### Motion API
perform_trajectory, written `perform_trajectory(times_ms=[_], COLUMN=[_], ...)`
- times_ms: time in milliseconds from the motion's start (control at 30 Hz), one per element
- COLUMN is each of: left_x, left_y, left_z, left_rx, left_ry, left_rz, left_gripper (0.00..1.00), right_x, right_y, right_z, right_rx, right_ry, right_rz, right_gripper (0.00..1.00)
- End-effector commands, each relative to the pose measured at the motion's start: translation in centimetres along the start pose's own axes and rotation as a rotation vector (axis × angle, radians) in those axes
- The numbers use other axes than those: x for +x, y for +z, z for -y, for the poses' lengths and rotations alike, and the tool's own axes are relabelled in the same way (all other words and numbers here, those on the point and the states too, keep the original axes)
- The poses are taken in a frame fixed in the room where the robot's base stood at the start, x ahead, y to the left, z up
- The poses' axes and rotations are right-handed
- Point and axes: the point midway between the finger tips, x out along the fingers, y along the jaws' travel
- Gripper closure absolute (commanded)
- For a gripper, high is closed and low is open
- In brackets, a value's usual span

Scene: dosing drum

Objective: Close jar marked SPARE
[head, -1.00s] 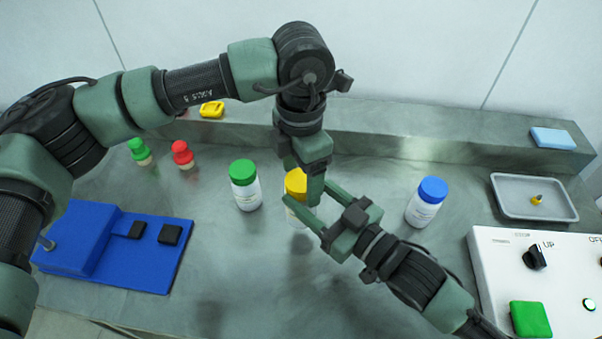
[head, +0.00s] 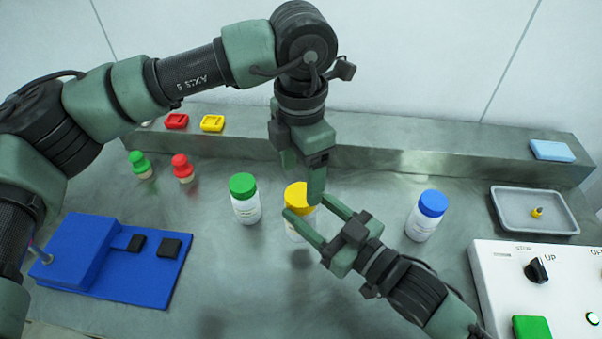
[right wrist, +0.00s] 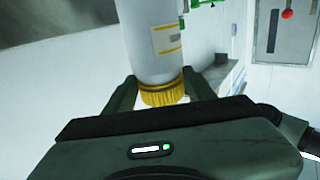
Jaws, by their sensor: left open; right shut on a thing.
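A white jar with a yellow lid (head: 298,195) stands upright on the steel worktop. Its lid sits on its mouth; I cannot tell how tight it is. My right gripper (head: 306,207) is shut on this jar, one finger on each side. In the right wrist view the jar (right wrist: 155,45) appears between the fingers, with its ribbed yellow lid toward the palm. My left gripper (head: 303,182) is open, pointing down just above and behind the lid, apart from it. A green-lidded jar (head: 245,200) and a blue-lidded jar (head: 427,217) stand either side. Their label words are unreadable.
A blue fixture (head: 90,260) is at left, with green (head: 140,165) and red (head: 182,168) stoppers behind it. A grey tray (head: 510,222) and a control panel (head: 500,270) are at right. A raised ledge (head: 400,150) runs along the back.

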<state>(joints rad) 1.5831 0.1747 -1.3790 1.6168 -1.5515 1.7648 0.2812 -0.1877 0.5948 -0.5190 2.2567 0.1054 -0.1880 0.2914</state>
Motion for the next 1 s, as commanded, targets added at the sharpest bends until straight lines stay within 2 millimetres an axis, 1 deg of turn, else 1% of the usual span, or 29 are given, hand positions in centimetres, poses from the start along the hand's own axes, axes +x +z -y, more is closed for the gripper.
perform_trajectory(times_ms=[67, 133, 400, 500, 600, 867, 1000], left_x=[-0.2, -0.6, -2.9, -3.3, -3.5, -3.4, -2.7], left_y=[0.0, 0.0, 0.1, 0.0, 0.0, 0.0, 0.0], left_z=[0.0, 0.0, 0.0, 0.0, 0.0, 0.0, 0.0], left_rx=[-0.026, -0.089, -0.462, -0.541, -0.573, -0.573, -0.572], left_ry=[0.0, 0.001, 0.001, 0.0, 0.0, 0.0, 0.0], left_rz=[0.0, 0.0, 0.002, 0.0, 0.0, 0.0, -0.001], left_gripper=[0.3, 0.3, 0.3, 0.3, 0.3, 0.3, 0.3], right_x=[0.0, 0.0, 0.0, 0.0, 0.0, 0.0, 0.0], right_y=[-0.1, -0.1, -0.1, -0.1, -0.1, -0.1, -0.1], right_z=[0.0, 0.0, 0.0, 0.0, 0.0, 0.0, 0.0], right_rx=[0.0, 0.0, 0.0, 0.0, 0.0, 0.0, 0.0], right_ry=[0.0, 0.0, 0.0, 0.0, 0.0, 0.0, 0.0], right_rz=[-0.001, -0.001, -0.002, -0.001, -0.001, -0.001, -0.001], right_gripper=[1.0, 1.0, 1.0, 1.0, 1.0, 1.0, 1.0])
